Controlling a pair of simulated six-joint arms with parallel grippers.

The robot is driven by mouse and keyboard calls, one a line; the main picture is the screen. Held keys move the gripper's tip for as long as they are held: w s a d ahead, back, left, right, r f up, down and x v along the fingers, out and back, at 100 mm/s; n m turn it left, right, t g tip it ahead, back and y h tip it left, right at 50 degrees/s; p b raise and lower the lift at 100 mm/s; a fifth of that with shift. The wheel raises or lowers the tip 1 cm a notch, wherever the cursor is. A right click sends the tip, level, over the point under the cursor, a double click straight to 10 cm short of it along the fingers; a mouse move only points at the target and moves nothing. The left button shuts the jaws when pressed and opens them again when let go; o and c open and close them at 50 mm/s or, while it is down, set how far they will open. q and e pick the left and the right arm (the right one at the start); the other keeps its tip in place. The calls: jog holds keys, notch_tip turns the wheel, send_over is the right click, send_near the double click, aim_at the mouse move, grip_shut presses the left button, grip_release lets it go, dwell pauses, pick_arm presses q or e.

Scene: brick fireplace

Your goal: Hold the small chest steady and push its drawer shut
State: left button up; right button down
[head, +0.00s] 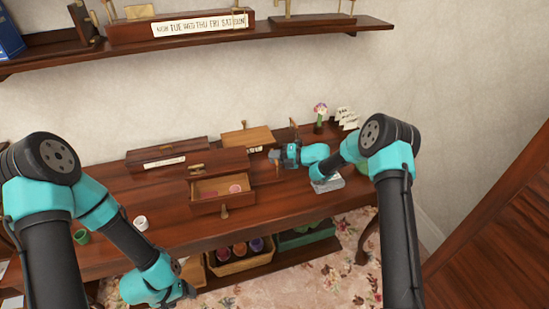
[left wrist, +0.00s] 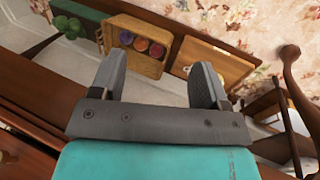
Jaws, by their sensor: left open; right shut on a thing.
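The small chest (head: 225,161) is dark wood and stands on the desk in the head view. Its drawer (head: 208,207) is pulled out toward the front, with a brass knob (head: 224,211) and a reddish round thing inside. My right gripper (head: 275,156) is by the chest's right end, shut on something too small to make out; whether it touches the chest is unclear. My left gripper (head: 190,292) is low in front of the desk, left of and below the drawer. In the left wrist view its fingers (left wrist: 165,85) are apart with nothing between them.
Below the desk sit a basket (left wrist: 113,57) with dark round things and a green box (head: 307,236). A white cup (head: 140,223) and green cup (head: 81,237) stand left. A shelf (head: 210,39) hangs above.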

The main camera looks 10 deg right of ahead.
dwell(0.3)
pick_arm(q)
jog(key=shift+w+r, duration=0.1)
jog(key=shift+w, duration=0.1)
jog(key=c, duration=0.3)
jog(key=w+r+n+t, duration=0.1)
jog(key=w+r+n+t+y, duration=0.1)
jog(key=w, duration=0.1)
jog(key=w+d+r+n, duration=0.1)
jog(key=w+r, duration=0.1)
jog(key=shift+w+t, duration=0.1)
jog(key=shift+t, duration=0.3)
jog(key=c, duration=0.6)
jog(key=w+r+n+t, duration=0.1)
jog(key=r, duration=0.1)
jog(key=w+d+r+n+y, duration=0.1)
jog(key=w+r, duration=0.1)
jog(key=w+r+n+t+y, duration=0.1)
jog(key=r, duration=0.1)
jog(key=shift+w+d+r+t, duration=0.1)
jog(key=shift+w+d+t, duration=0.2)
grip_shut()
jog(key=n+t+y, duration=0.1)
jog(key=n+t, duration=0.1)
jog(key=n, duration=0.9)
send_near(211, 211)
jog(key=v, duration=0.2)
jog(key=shift+s+d+r, duration=0.15)
jog(key=shift+d+r, duration=0.05)
jog(key=shift+r, duration=0.15)
